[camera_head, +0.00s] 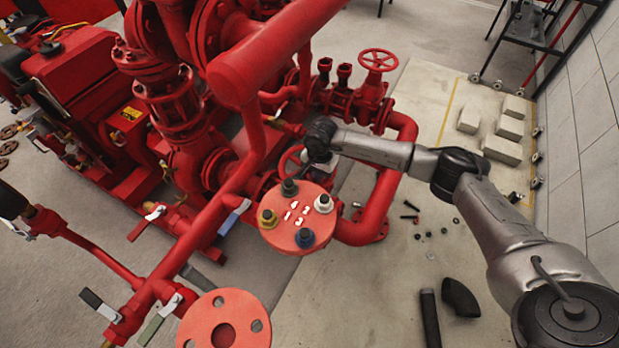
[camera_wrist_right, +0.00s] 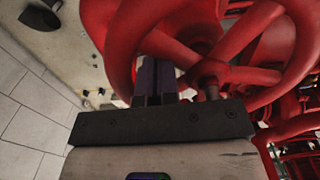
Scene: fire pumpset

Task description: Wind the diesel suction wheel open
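A red spoked handwheel (camera_head: 283,162) lies beside my right gripper, partly hidden behind it and the round flange plate in the head view. My right gripper (camera_head: 312,160) is at this wheel's rim side. In the right wrist view the wheel (camera_wrist_right: 120,45) fills the upper part, with its hub and spokes close up. The gripper's dark fingers (camera_wrist_right: 157,80) stand side by side, nearly together. My left gripper is not in view.
Another red handwheel (camera_head: 378,60) stands farther back. A flange plate (camera_head: 298,225) with coloured fittings is below my right gripper. Red pipes crowd the left and middle. Pale blocks (camera_head: 501,149), loose bolts and black pipe pieces (camera_head: 461,298) lie on the floor at right.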

